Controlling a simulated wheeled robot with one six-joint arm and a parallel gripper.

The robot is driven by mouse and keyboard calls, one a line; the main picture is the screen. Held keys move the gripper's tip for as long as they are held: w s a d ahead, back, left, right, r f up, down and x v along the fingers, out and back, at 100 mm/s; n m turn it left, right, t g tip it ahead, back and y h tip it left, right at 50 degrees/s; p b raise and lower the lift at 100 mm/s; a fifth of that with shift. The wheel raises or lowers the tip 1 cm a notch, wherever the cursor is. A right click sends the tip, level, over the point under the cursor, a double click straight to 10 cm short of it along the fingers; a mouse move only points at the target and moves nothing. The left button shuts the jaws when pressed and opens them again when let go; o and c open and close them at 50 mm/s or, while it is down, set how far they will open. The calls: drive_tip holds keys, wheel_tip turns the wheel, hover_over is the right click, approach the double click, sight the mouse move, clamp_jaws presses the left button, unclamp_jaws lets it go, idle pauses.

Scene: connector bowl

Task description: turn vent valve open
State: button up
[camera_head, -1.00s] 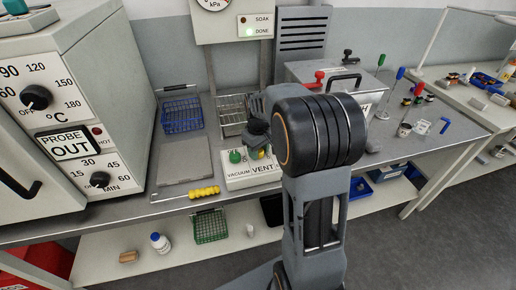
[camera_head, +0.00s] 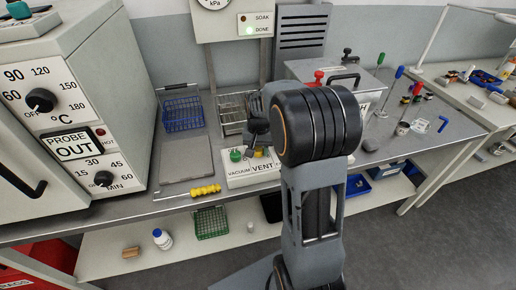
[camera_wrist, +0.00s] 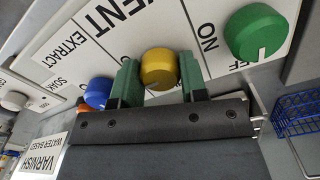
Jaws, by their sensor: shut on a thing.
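The yellow knob (camera_wrist: 158,69) sits on a white panel in the wrist view, near the VENT label (camera_wrist: 125,15). My gripper (camera_wrist: 159,78) has its green fingers on both sides of it and is shut on it. The pointer mark on the knob is hard to make out. In the head view the knob (camera_head: 259,153) shows small under my gripper (camera_head: 258,144), above the VENT label on the white valve box (camera_head: 240,180). My arm hides the right part of that box.
A green knob (camera_wrist: 257,32) labelled ON and OFF sits beside the yellow one, and a blue knob (camera_wrist: 97,92) sits on the other side. A blue wire basket (camera_head: 183,114) and a grey plate (camera_head: 184,158) lie to the left on the bench. A grey lidded box stands behind my arm.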

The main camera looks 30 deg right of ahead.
sight(258, 148)
drive_tip(key=shift+m, duration=0.5)
drive_tip(key=o, duration=0.9)
wheel_tip(258, 148, up, 14)
drive_tip(key=shift+f+p, duration=0.1)
drive_tip(key=shift+p, duration=0.45)
drive_tip(key=s+a+n+t+p, duration=0.1)
drive_tip(key=s+a+n, duration=0.1)
drive_tip(key=s, duration=0.3)
drive_tip(key=s+a+f+n+t+p, duration=0.1)
drive_tip(key=s+a+n, duration=0.1)
drive_tip(key=s+a, duration=0.2)
drive_tip(key=s+a+n+t+p, duration=0.1)
drive_tip(key=s+a+n, duration=0.2)
drive_tip(key=s, duration=0.4)
drive_tip(key=shift+a+f+t+p, duration=0.15)
drive_tip(key=shift+a+t+p, duration=0.15)
drive_tip(key=shift+a, duration=0.15)
